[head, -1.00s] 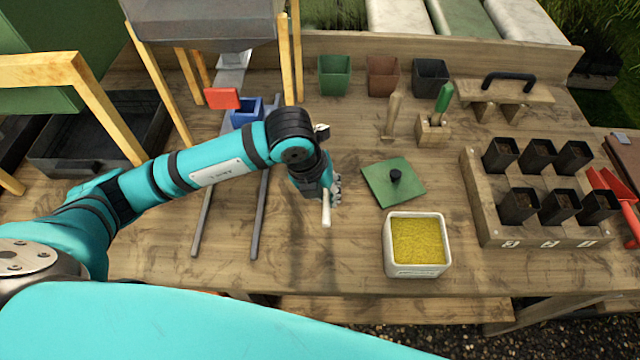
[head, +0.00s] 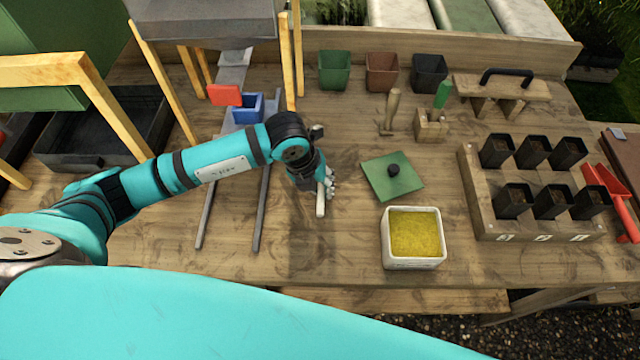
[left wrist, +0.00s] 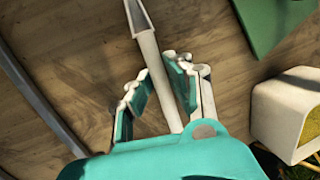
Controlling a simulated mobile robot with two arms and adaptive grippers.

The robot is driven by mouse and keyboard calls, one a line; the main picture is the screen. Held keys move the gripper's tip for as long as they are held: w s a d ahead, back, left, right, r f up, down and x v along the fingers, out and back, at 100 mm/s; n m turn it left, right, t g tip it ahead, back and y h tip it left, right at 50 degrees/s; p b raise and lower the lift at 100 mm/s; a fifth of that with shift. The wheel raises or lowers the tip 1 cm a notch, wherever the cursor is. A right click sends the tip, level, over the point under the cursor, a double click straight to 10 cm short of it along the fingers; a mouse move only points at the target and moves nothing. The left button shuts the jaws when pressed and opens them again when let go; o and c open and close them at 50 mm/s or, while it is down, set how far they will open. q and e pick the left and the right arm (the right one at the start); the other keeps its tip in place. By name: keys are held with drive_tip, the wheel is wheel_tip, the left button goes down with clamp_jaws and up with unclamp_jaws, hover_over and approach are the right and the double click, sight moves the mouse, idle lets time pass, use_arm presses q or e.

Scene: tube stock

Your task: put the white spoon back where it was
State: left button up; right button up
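The white spoon shows in the head view (head: 320,198) as a short pale stick below my left gripper (head: 328,180), over the open middle of the bench. In the left wrist view, the spoon (left wrist: 149,55) has a pale handle and a grey, pointed end at the top. The handle passes between the fingertips of my left gripper (left wrist: 160,72), which close in on it from both sides. The palm hides its lower end. I cannot tell whether the spoon touches the bench. My right gripper is out of view.
A white tub of yellow grains (head: 440,254) and a green lid (head: 378,181) are to the right. Grey rails (head: 262,212) lie left. A wooden block (head: 430,127) with a green-handled tool, a hand fork (head: 391,108) and pots (head: 382,72) stand behind. A pot rack (head: 480,205) is further right.

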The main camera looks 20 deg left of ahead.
use_arm(q)
drive_tip(key=shift+r, duration=0.25)
drive_tip(key=shift+a+r, duration=0.1)
drive_tip(key=shift+r, duration=0.25)
drive_tip(key=b+v, duration=0.2)
drive_tip(key=v, duration=0.9)
drive_tip(key=shift+s, duration=0.15)
drive_tip(key=shift+s+f, duration=0.1)
